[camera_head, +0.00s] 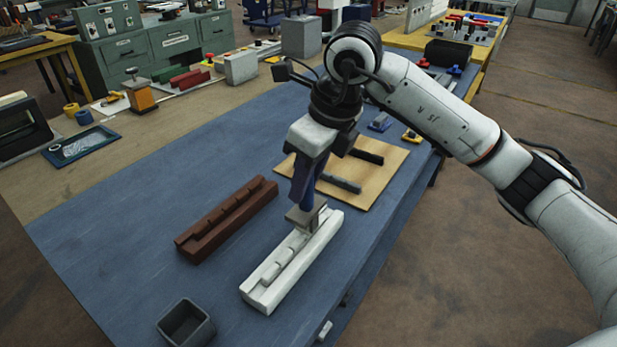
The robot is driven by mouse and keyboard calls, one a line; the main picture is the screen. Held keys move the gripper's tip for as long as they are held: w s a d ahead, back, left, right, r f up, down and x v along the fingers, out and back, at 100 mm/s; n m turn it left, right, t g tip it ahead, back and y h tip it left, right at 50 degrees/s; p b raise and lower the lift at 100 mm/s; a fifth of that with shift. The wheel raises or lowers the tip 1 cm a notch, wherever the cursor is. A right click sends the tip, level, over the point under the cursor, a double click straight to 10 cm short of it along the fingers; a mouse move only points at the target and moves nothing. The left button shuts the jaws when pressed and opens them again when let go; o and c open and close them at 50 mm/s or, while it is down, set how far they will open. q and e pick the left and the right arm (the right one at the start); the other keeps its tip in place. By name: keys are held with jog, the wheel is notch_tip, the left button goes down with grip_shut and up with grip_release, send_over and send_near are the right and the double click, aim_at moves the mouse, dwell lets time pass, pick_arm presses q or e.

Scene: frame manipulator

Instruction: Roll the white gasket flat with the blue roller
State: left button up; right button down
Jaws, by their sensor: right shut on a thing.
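My right gripper (305,178) points down and is shut on the blue roller (301,195). The roller's grey lower end (306,216) is at the far part of the white frame (263,296), over its groove. I cannot tell whether it presses on the gasket. The white gasket (276,268) lies along the groove and looks raised and uneven towards the near end. Its far end is hidden by the roller. My left gripper is not in view.
A brown frame (215,225) lies left of the white one. A dark open bin (186,322) stands at the near edge. A wooden board (385,175) with dark strips lies behind the gripper. The blue mat (120,225) is clear on the left.

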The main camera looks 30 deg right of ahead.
jog(key=shift+a, duration=0.15)
jog(key=shift+s+a, duration=0.4)
jog(key=shift+a, duration=0.25)
jog(key=shift+s+a, duration=0.4)
jog(key=shift+a, duration=0.2)
jog(key=shift+s+a+f+b, duration=0.15)
jog(key=shift+s+a, duration=0.3)
jog(key=shift+a, duration=0.25)
jog(key=shift+s+a+r+b, duration=0.15)
jog(key=shift+s+a, duration=0.25)
jog(key=shift+a, duration=0.3)
jog(key=shift+f, duration=0.1)
jog(key=shift+s+a, duration=0.4)
jog(key=shift+a, duration=0.3)
jog(key=shift+s+a, duration=0.4)
jog(key=shift+a, duration=0.35)
